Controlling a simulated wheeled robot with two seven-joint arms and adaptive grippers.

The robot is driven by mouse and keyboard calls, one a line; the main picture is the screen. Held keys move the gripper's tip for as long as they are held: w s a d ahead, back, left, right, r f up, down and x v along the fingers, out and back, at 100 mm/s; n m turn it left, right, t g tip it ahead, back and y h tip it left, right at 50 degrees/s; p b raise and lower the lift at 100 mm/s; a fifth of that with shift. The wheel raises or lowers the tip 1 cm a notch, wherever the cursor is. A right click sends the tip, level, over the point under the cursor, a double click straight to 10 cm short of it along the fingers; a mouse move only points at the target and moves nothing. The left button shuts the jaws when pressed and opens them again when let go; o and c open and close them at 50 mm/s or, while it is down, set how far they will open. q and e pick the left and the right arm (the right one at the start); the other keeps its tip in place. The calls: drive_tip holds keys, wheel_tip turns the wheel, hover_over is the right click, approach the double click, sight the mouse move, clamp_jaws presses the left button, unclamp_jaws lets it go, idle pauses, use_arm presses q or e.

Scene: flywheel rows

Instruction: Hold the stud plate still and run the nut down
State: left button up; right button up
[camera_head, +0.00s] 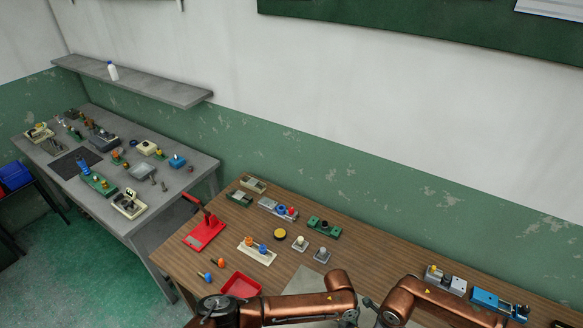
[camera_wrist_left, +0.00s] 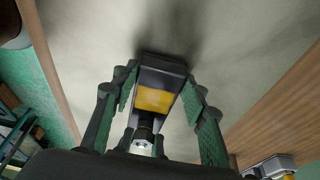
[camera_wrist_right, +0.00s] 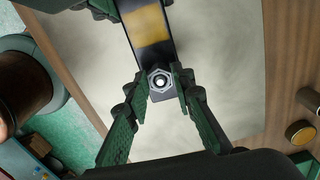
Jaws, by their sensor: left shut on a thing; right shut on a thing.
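The stud plate is a dark bar with a yellow patch; it shows in the left wrist view (camera_wrist_left: 164,72) and the right wrist view (camera_wrist_right: 138,8). My left gripper (camera_wrist_left: 160,84) is shut on the plate, one finger along each side. The hex nut (camera_wrist_right: 160,80) sits around the stud at one end of the plate. My right gripper (camera_wrist_right: 158,76) is shut on the nut, its fingertips at either side. The stud's tip shows in the nut's hole. In the head view both arms reach the front edge, and the grippers and plate are hidden or cut off.
A pale grey mat (camera_wrist_right: 215,75) lies under the plate on the wooden bench (camera_head: 165,253). A red tray (camera_head: 241,285), a cream block with knobs (camera_head: 257,251) and a yellow-topped round piece (camera_head: 280,233) stand to the left. A blue fixture (camera_head: 497,304) stands at the right.

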idle(0.3)
drive_tip(key=m, duration=0.5)
drive_tip(key=shift+d, duration=0.1)
drive_tip(key=shift+m, duration=0.3)
drive_tip(key=m, duration=0.4)
drive_tip(key=shift+m, duration=0.3)
drive_tip(key=m, duration=0.4)
drive_tip(key=shift+m, duration=0.4)
